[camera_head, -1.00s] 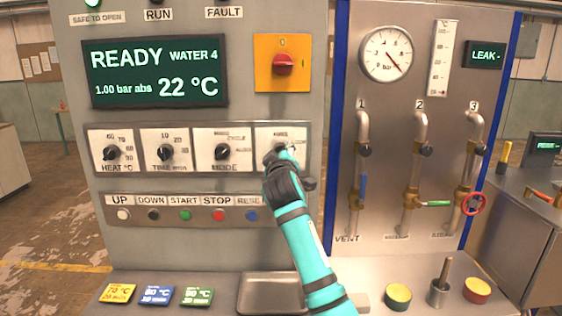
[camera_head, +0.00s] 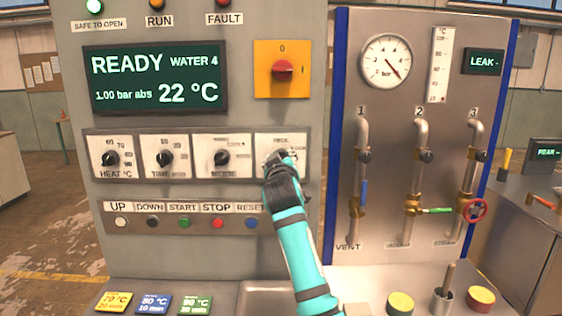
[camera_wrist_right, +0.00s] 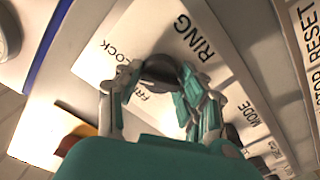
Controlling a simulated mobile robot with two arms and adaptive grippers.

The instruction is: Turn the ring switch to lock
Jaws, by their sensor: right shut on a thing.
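The ring switch is a dark round knob (camera_wrist_right: 160,72) on a white plate (camera_wrist_right: 105,45) marked RING, FREE and LOCK in the right wrist view. My right gripper (camera_wrist_right: 158,88) is shut on this knob, with a finger on each side. The knob's pointer direction is hidden by the fingers. In the head view the ring switch plate (camera_head: 282,141) is the rightmost of the row of dial plates, and my right gripper (camera_head: 282,162) covers its knob. My left gripper is not in view.
The mode knob (camera_head: 222,157) is just left of the ring switch. Push buttons, including a blue one (camera_head: 251,223), run below. A yellow plate with a red switch (camera_head: 283,70) sits above. The valve panel (camera_head: 390,160) stands to the right.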

